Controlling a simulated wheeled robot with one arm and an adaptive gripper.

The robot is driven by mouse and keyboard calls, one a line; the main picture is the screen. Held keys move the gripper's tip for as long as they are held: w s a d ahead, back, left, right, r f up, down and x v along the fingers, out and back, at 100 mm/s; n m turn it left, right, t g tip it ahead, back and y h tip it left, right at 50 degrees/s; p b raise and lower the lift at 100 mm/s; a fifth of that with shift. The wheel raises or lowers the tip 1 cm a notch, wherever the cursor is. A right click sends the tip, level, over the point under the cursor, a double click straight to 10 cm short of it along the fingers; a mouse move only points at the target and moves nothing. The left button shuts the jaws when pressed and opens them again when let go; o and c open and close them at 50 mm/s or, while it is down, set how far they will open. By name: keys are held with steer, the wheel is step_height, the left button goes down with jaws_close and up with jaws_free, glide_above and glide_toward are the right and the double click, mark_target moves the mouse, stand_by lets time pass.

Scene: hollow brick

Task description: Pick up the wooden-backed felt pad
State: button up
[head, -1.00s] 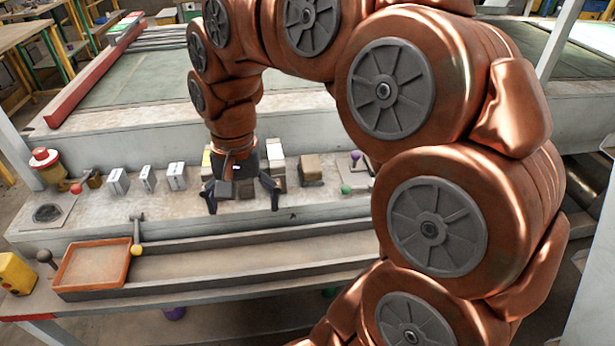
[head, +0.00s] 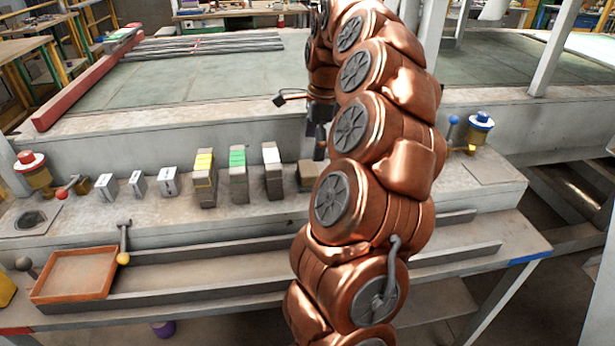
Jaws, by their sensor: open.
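A low brown block, which looks like the wooden-backed felt pad (head: 305,176), stands on the grey ledge at the right end of the row of blocks. My arm hides its right side. My gripper (head: 301,128) is open and empty, above the pad and partly hidden by my arm. One dark finger points left and another points down near the pad's right edge. I cannot tell whether that finger touches the pad.
Upright blocks with yellow (head: 204,178), green (head: 238,176) and white (head: 272,172) markings stand left of the pad. Three small white blocks (head: 138,183) stand farther left. An orange tray (head: 38,294) lies in front. My arm covers the ledge right of the pad.

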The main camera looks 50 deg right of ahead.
mark_target(308, 167)
steer(key=shift+w+a+f+p, duration=0.15)
steer(key=shift+a+f+p, duration=0.1)
steer(key=shift+f, duration=0.9)
steer(key=shift+w+a+f+p, duration=0.1)
steer(key=shift+w+f+p, duration=0.15)
steer(key=shift+f, duration=0.9)
steer(key=shift+w+a+f+p, duration=0.1)
steer(key=shift+a+f+p, duration=0.15)
steer(key=shift+f, duration=0.9)
steer(key=shift+d, duration=0.1)
steer(key=shift+c, duration=0.3)
steer(key=c, duration=1.1)
steer(key=shift+r, duration=0.15)
step_height(308, 167, up, 10)
steer(key=shift+f+b, duration=0.1)
steer(key=shift+b, duration=0.7)
